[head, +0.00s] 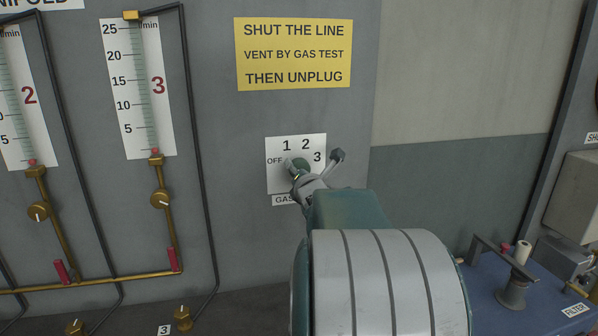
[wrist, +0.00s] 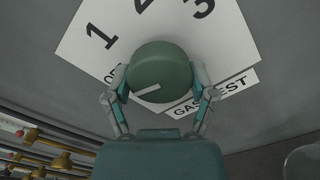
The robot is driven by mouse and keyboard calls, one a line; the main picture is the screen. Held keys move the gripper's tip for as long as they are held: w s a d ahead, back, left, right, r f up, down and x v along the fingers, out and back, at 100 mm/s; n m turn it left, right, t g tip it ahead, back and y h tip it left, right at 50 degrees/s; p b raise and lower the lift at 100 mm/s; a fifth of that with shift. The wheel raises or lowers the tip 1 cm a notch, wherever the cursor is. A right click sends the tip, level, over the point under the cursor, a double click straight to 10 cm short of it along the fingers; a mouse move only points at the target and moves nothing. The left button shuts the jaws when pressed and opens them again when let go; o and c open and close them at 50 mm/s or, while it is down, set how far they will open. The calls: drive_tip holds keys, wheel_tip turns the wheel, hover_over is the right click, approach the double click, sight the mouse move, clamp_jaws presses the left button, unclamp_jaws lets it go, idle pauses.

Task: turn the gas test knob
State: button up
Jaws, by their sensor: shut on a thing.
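The gas test knob (wrist: 158,66) is a round green knob with a short white pointer line on its face. In the wrist view the line lies at the lower left of the face and slants down to the left, on the OFF side. My gripper (wrist: 162,80) is shut on the knob, with one finger on each side. In the head view the knob (head: 297,165) is small and partly hidden by my gripper (head: 304,176). The white dial plate (head: 312,143) behind it reads OFF, 1, 2 and 3. Part of OFF is hidden in the wrist view.
A yellow sign (head: 293,54) hangs above the dial. At the left are flow gauges (head: 138,95), brass valves (head: 160,198) and dark pipes on the grey panel. A blue bench (head: 535,300) with fittings stands at the lower right. My arm covers the lower middle.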

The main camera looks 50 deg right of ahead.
drive_tip(key=shift+f, duration=0.4)
drive_tip(key=o, duration=1)
drive_tip(key=shift+o, duration=0.2)
drive_tip(key=shift+w+r, duration=0.1)
drive_tip(key=shift+r, duration=0.1)
drive_tip(key=v, duration=1.2)
